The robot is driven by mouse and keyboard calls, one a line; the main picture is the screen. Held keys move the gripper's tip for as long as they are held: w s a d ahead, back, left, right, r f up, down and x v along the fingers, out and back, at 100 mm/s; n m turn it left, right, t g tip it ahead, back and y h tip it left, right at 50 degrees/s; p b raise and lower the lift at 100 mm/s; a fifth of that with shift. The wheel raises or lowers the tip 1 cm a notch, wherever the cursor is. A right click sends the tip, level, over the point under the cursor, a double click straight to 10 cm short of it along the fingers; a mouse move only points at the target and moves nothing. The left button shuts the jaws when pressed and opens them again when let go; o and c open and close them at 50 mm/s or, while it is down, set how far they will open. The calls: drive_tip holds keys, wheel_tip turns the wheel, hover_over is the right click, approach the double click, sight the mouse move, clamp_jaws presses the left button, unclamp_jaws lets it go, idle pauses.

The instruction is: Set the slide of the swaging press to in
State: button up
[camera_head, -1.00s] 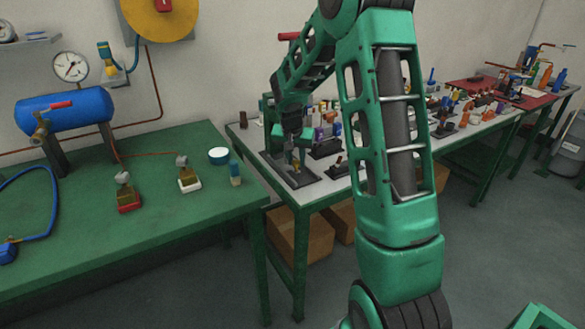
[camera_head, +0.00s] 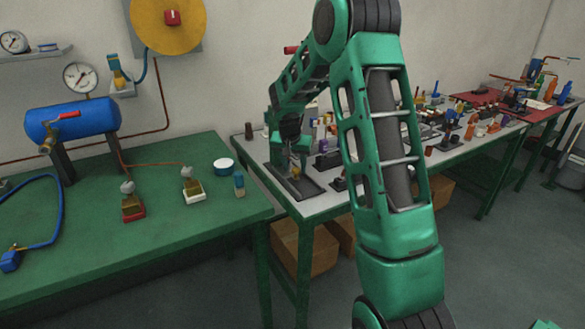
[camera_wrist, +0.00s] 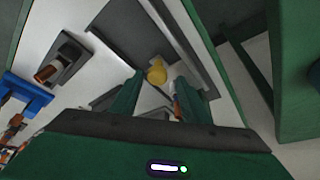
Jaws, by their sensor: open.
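The swaging press stands at the near left end of the grey-white bench, largely behind my arm. Its dark flat base (camera_head: 306,187) shows below my gripper (camera_head: 292,150). In the wrist view, a dark bed with a raised rail (camera_wrist: 178,32) runs away from the fingers. A round yellow knob (camera_wrist: 156,73) sits just beyond and between the two green fingers of my gripper (camera_wrist: 160,92). The fingers are apart, one on each side, and I cannot tell whether they touch it. The slide's position cannot be made out.
The green bench (camera_head: 105,235) on the left carries small fixtures and a blue tank (camera_head: 75,122). Several small parts crowd the bench right of the press, including a dark block with a copper-coloured tip (camera_wrist: 60,60). Cardboard boxes (camera_head: 308,250) stand underneath.

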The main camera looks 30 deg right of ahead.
drive_tip(key=v, duration=1)
drive_tip(key=shift+r, duration=0.3)
drive_tip(key=shift+a, duration=0.1)
drive_tip(key=s+r+n+g+y, duration=0.1)
drive_tip(key=s+r, duration=0.1)
drive_tip(key=s, duration=0.8)
drive_tip(key=s+r+g, duration=0.1)
drive_tip(key=s+r, duration=0.1)
drive_tip(key=s, duration=0.8)
drive_tip(key=s+a+f+n+y, duration=0.1)
drive_tip(key=s+a, duration=0.2)
drive_tip(key=s, duration=0.8)
drive_tip(key=s+a+f+n+g+y, duration=0.1)
drive_tip(key=s+a+f, duration=0.1)
drive_tip(key=s, duration=0.9)
drive_tip(key=shift+s+a+f+y, duration=0.25)
drive_tip(key=shift+a+y, duration=0.05)
drive_tip(key=shift+a, duration=0.5)
drive_tip(key=shift+w+f, duration=0.25)
drive_tip(key=shift+w, duration=0.4)
